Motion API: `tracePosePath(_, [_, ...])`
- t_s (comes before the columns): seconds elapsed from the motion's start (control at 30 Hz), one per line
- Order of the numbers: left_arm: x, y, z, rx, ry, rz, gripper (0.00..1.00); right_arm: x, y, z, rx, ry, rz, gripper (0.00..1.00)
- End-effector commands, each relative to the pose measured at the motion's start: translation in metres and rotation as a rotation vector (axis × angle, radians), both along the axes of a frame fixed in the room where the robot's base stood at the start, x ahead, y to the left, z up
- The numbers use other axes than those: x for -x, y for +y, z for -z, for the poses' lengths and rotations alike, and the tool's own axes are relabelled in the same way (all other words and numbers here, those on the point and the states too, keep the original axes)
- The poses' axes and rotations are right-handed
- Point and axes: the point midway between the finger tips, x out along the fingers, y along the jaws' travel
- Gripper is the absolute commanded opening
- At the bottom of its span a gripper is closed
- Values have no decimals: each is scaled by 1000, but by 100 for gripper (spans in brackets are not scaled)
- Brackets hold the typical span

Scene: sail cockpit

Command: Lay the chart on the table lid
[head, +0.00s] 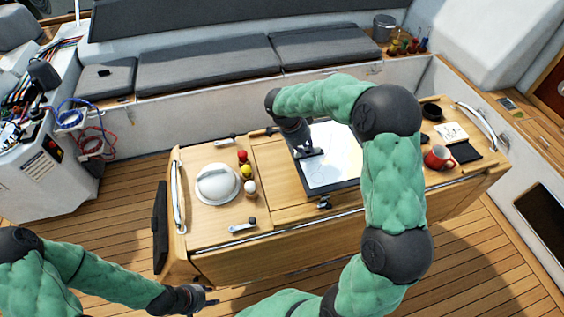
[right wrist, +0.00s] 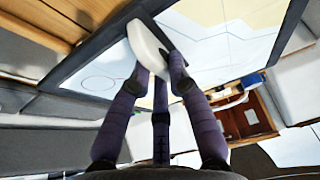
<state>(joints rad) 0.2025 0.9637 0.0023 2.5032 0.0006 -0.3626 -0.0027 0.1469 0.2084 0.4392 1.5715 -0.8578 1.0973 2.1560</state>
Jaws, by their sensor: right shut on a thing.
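The chart (head: 335,165) is a pale sheet with yellow patches and a dark border, over the middle of the wooden table lid (head: 275,180). In the right wrist view the chart (right wrist: 215,55) fills the upper part behind the fingers. I cannot tell whether the chart touches the lid. My right forearm covers its right part. My left gripper (head: 205,298) is low at the table's front left, away from the chart; its fingers are too small to read.
On the right are a red mug (head: 438,157), a black pad (head: 462,152) and a dark bowl (head: 431,111). Cushioned benches (head: 205,67) run behind.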

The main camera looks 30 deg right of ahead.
Motion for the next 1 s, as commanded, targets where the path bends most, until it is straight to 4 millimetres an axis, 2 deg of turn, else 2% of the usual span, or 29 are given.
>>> tracePosePath(0.1, [1,0,-3,0,1,1,40,-17,19,12,1,2,-4,0])
tracePosePath(0.2, [1,0,-4,0,1,1,40,-26,29,31,0,4,-3,0])
tracePosePath(0.4, [0,0,-5,0,1,0,40,-41,43,56,1,0,-1,0])
tracePosePath(0.67, [0,0,-6,0,0,0,40,-47,50,68,1,1,-1,0])
tracePosePath(0.9, [0,0,-10,0,0,0,40,-47,51,96,0,0,0,0])
tracePosePath(1.0, [0,0,-10,0,0,0,40,-48,51,98,1,-2,0,0])
